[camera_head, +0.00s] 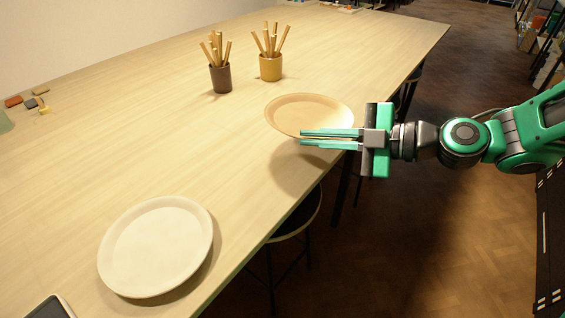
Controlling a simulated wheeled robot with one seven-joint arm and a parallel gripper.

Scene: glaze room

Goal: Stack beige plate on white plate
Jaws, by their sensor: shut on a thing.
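The beige plate (308,112) is near the table's right edge in the head view, level and apparently raised, with a shadow on the table below and left of it. My gripper (302,139) comes in from the right and is shut on the plate's near rim. The fingers cover a small part of that rim. The white plate (155,246) lies flat on the table at the lower left, empty, well apart from my gripper and the beige plate.
A dark cup (221,79) and a mustard cup (270,68), both holding sticks, stand behind the beige plate. A dark tablet-like object (48,308) lies at the lower left. A stool (296,216) stands by the table edge. The tabletop between the plates is clear.

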